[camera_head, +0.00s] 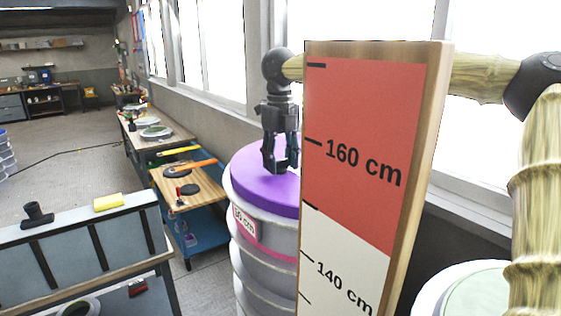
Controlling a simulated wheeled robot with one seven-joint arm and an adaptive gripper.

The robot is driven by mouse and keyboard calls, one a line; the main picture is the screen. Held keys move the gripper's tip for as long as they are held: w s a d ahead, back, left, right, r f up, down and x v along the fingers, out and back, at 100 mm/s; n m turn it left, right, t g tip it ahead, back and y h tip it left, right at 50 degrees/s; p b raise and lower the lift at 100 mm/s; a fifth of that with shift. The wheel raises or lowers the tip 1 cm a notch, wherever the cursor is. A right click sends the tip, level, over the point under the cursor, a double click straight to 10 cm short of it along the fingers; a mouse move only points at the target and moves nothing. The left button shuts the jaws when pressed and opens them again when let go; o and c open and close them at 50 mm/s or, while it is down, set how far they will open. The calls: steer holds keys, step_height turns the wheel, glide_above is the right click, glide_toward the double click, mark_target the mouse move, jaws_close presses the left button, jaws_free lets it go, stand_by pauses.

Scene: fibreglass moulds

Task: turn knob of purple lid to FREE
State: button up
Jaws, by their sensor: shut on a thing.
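The purple lid (252,190) lies on top of a pale grey ringed drum (246,268) in the middle of the view. Its right part is hidden behind a tall board. My gripper (280,168) points straight down over the lid, with its dark fingers at the lid's top. It is shut on the lid's knob, which the fingers hide. The knob's pointer and any FREE marking cannot be made out.
A tall wooden board with a red and white centimetre scale (370,150) stands close in front, right of my gripper. A pale green lid (480,300) is at lower right. Wooden worktables (187,190) and a grey panelled bench (85,240) stand left; floor beyond is open.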

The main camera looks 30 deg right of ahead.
mark_target(282, 160)
steer(key=m+b, duration=0.1)
steer(key=m, duration=0.5)
steer(key=shift+d+m+b, duration=0.15)
steer(key=shift+m+b, duration=0.15)
stand_by(0.3)
steer(key=o, duration=0.8)
steer(key=shift+o, duration=1.2)
steer(key=shift+d+f, duration=0.1)
steer(key=shift+d, duration=0.05)
steer(key=shift+a+r, duration=0.2)
steer(key=shift+r, duration=0.2)
step_height(282, 160, up, 11)
steer(key=shift+d+r, duration=0.15)
steer(key=shift+d, duration=0.05)
